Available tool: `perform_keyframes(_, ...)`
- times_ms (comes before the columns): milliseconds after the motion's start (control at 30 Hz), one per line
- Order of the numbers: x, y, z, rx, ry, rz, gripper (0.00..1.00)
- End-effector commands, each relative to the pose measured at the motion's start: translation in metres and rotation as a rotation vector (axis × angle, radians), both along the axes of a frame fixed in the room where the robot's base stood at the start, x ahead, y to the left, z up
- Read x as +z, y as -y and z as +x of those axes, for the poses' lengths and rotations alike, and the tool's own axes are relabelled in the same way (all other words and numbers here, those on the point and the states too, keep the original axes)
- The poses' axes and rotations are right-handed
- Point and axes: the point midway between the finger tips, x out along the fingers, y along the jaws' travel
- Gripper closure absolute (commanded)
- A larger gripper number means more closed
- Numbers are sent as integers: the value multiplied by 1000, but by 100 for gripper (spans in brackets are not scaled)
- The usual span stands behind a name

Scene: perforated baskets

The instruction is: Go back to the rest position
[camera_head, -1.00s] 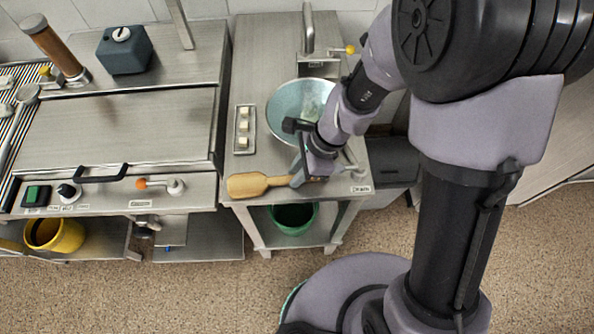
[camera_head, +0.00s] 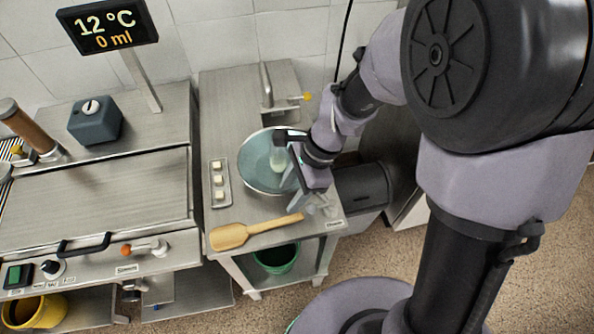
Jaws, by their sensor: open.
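My gripper (camera_head: 310,204) hangs over the right front part of the steel side table (camera_head: 232,88), pointing down. Its fingers are open, and no held object shows between them. A wooden paddle (camera_head: 230,236) lies along the table's front edge, its handle end near and below my fingers. A pale blue round bowl (camera_head: 252,160) stands behind and left of my gripper, partly hidden by my wrist. A whitish object (camera_head: 279,158) shows inside it.
A small tray (camera_head: 218,195) with pale cubes lies left of the bowl. A steel counter (camera_head: 95,190) with a lid handle, knobs and a display (camera_head: 108,25) fills the left. A green bin (camera_head: 277,258) and a yellow bucket (camera_head: 35,311) sit below. A tap (camera_head: 266,84) stands behind.

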Motion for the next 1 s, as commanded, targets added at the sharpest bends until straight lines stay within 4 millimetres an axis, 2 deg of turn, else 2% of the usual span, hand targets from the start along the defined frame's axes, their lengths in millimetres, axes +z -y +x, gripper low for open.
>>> perform_keyframes(33, 17, 5, 2, -2, 3, 0, 55)
perform_keyframes(133, 33, 12, 4, -2, 2, 1, 55)
perform_keyframes(433, 45, 19, 5, 13, 19, 0, 55)
perform_keyframes(500, 59, 28, 2, 74, 102, -3, 55)
perform_keyframes(567, 78, 42, -5, 171, 226, -19, 55)
perform_keyframes(700, 114, 80, -42, 450, 542, -131, 55)
perform_keyframes(833, 126, 105, -73, 648, 737, -266, 55)
perform_keyframes(1000, 132, 117, -89, 755, 824, -356, 55)
